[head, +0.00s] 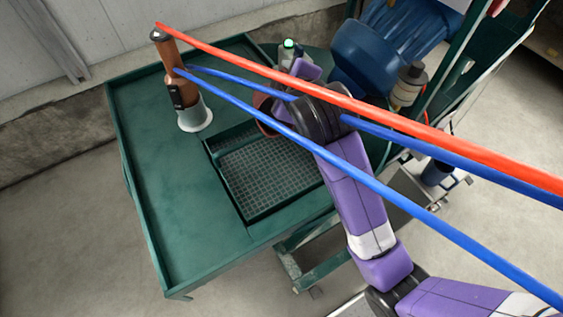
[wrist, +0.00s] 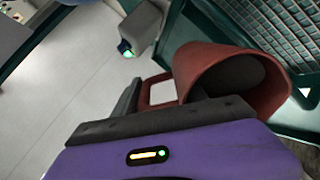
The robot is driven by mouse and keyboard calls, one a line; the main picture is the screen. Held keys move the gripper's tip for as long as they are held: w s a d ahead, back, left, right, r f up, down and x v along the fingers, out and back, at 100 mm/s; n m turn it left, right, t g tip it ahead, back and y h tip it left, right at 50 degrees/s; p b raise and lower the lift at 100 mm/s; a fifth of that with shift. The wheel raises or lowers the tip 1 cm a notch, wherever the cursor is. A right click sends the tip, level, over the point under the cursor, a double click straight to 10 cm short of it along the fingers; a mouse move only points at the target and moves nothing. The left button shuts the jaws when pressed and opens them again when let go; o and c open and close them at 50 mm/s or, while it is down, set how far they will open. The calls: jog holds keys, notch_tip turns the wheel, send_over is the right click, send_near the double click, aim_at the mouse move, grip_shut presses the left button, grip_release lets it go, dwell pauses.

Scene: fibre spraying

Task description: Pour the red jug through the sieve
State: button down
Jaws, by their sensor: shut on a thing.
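The red jug (wrist: 228,72) is in the wrist view, in front of my gripper (wrist: 133,100), with its wide mouth toward the upper right and a dark grey interior. Its handle (wrist: 158,88) is at the dark jaws, which are shut on it. In the head view only a bit of the red jug (head: 264,112) shows beside my arm, at the upper left edge of the sieve. The sieve (head: 268,170) is a grey mesh in a recess of the green table; it also shows at the upper right of the wrist view (wrist: 268,32). In the head view the jaws are hidden.
A brown and black tool (head: 180,85) stands in a pale cone on the green table (head: 165,190). Red (head: 400,122) and blue (head: 390,192) hoses cross the head view. A grey device with a green light (head: 289,48) and blue machinery (head: 375,55) stand behind.

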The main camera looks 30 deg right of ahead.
jog(key=shift+s+a+f+t+b, duration=0.15)
jog(key=shift+s+t+b, duration=0.45)
jog(key=shift+b, duration=2.25)
jog(key=shift+w, duration=0.2)
jog(key=shift+s+h, duration=0.2)
jog(key=shift+h, duration=0.1)
jog(key=shift+t+b, duration=0.3)
jog(key=shift+b, duration=0.15)
jog(key=shift+s+a+b, duration=0.15)
jog(key=shift+s+b, duration=0.1)
jog(key=shift+b, duration=0.15)
